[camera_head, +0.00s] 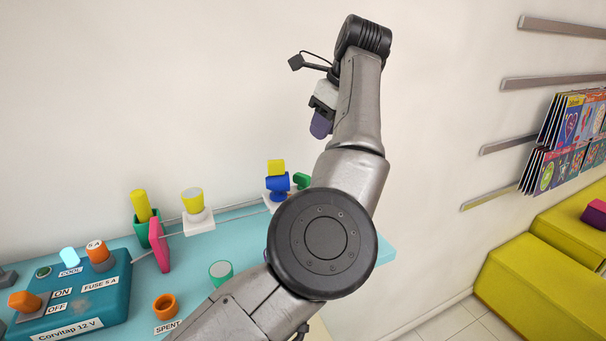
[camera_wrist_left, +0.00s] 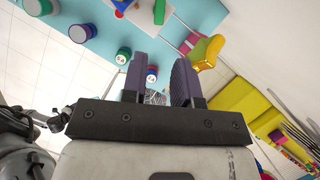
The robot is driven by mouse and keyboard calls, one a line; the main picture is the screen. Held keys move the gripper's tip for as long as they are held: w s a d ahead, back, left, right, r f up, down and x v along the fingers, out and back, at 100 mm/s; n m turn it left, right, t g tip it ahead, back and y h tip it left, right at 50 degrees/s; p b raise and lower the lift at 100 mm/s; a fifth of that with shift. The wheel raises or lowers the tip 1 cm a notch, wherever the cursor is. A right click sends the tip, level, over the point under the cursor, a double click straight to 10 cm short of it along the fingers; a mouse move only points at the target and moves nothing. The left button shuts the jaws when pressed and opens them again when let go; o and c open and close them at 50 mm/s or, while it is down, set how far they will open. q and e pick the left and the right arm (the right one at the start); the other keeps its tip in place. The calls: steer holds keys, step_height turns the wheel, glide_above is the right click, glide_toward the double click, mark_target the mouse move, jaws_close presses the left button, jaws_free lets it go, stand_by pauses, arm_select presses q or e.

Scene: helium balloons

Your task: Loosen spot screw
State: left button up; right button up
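A small spot lamp with a yellow top and a blue body (camera_head: 278,184) stands on a white base on the shelf in the head view. A green knob (camera_head: 302,180), which looks like its screw, sticks out to its right, partly hidden by my left arm. My left gripper (camera_head: 322,118) hangs high above and to the right of the lamp, with a purple finger showing. In the left wrist view its two purple fingers (camera_wrist_left: 159,62) are apart with nothing held between them. My right gripper is in neither view.
Thin wires run along the wall side. A yellow bench (camera_head: 535,285) stands right.

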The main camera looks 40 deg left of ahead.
mark_target(303, 175)
arm_select(q)
steer(key=shift+n, duration=0.4)
steer(key=x, duration=1.3)
steer(key=shift+a+f, duration=0.2)
steer(key=shift+f, duration=0.15)
jaws_close()
